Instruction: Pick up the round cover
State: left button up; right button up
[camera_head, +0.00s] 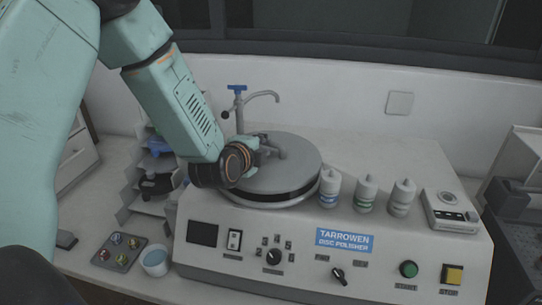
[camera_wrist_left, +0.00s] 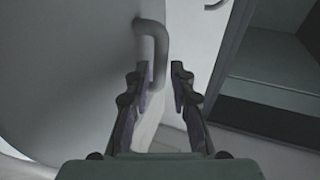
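The round cover (camera_head: 285,172) is a flat grey disc lying on top of the disc polisher (camera_head: 300,225). In the left wrist view its pale grey surface (camera_wrist_left: 60,70) fills the left side. A bent grey handle (camera_wrist_left: 155,40) stands up from it. My left gripper (camera_head: 268,150) is over the cover at the handle, and the wrist hides part of the cover. In the left wrist view the gripper's two fingers (camera_wrist_left: 159,72) are apart. The end of the handle shows between the fingertips, closer to the left one; whether they touch is not clear. My right gripper is not in view.
A tap with a blue handle (camera_head: 238,88) rises behind the cover. Three white bottles (camera_head: 367,192) stand right of it, then a small grey device (camera_head: 450,212). A tray of coloured samples (camera_head: 118,250) and a small cup (camera_head: 155,262) sit left of the polisher.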

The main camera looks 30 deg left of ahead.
aim_at(267, 143)
pick_arm(q)
jog(key=shift+x, duration=0.75)
jog(key=shift+p+x, duration=0.45)
jog(key=shift+x, duration=0.85)
jog(key=shift+w+f, duration=0.2)
jog(key=shift+w, duration=0.2)
jog(key=shift+s+a, duration=0.15)
jog(key=shift+c, duration=0.9)
jog(key=shift+s+r, duration=0.25)
jog(key=shift+s, duration=0.05)
grip_shut()
jog(key=shift+w+f, duration=0.15)
jog(key=shift+w, duration=0.15)
